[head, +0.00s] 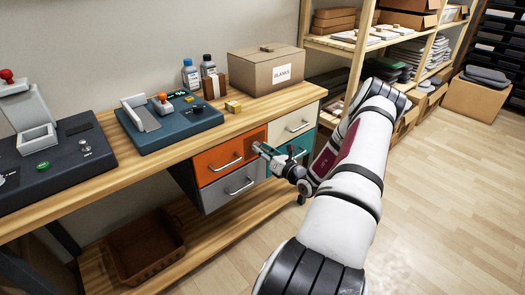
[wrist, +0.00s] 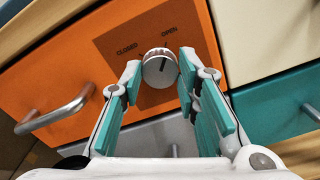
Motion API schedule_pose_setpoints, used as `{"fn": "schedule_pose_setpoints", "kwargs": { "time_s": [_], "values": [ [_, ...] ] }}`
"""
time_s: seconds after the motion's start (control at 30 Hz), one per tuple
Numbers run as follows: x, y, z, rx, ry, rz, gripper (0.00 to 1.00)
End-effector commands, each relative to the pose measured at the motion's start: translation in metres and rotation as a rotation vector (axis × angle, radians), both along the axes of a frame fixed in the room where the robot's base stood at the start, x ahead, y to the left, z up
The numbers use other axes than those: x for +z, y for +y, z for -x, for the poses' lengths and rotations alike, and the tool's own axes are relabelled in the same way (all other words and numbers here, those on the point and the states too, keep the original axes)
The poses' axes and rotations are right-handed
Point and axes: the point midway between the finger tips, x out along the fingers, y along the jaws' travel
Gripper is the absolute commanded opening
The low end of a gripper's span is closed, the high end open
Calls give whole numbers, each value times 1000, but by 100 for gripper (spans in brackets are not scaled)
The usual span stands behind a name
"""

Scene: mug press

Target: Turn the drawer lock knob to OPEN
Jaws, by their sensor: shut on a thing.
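The lock knob (wrist: 160,70) is a round silver knob with a dark pointer line on its face. It sits on a dark plate (wrist: 112,42) at the upper right of the orange drawer front (wrist: 60,75), with CLOSED printed to its upper left and OPEN above it. The pointer line leans up, roughly toward the OPEN side; its exact angle is hard to read. My gripper (wrist: 161,74) has its teal-padded fingers on both sides of the knob, shut on it. In the head view my gripper (head: 262,150) reaches the orange drawer (head: 215,164) and hides the knob.
A grey drawer (head: 228,194) lies below, with cream (head: 291,124) and teal drawers to the right. The orange drawer's bar handle (wrist: 55,115) is left of my fingers. A cardboard box (head: 265,72) and devices stand on the bench.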

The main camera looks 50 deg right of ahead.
Motion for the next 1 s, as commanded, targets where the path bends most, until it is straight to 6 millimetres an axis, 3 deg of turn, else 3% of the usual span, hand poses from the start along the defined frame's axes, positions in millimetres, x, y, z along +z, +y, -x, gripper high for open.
{"fn": "schedule_pose_setpoints", "kwargs": {
  "time_s": [0.27,0.3,0.4,0.77,1.0],
  "values": [
    [-1,0,0,-1,1,-3,1],
    [-1,0,0,-1,1,-2,31],
    [-1,0,0,0,1,-2,50],
    [0,1,4,-1,0,-1,50],
    [0,8,39,-2,2,-1,50]
  ]
}}
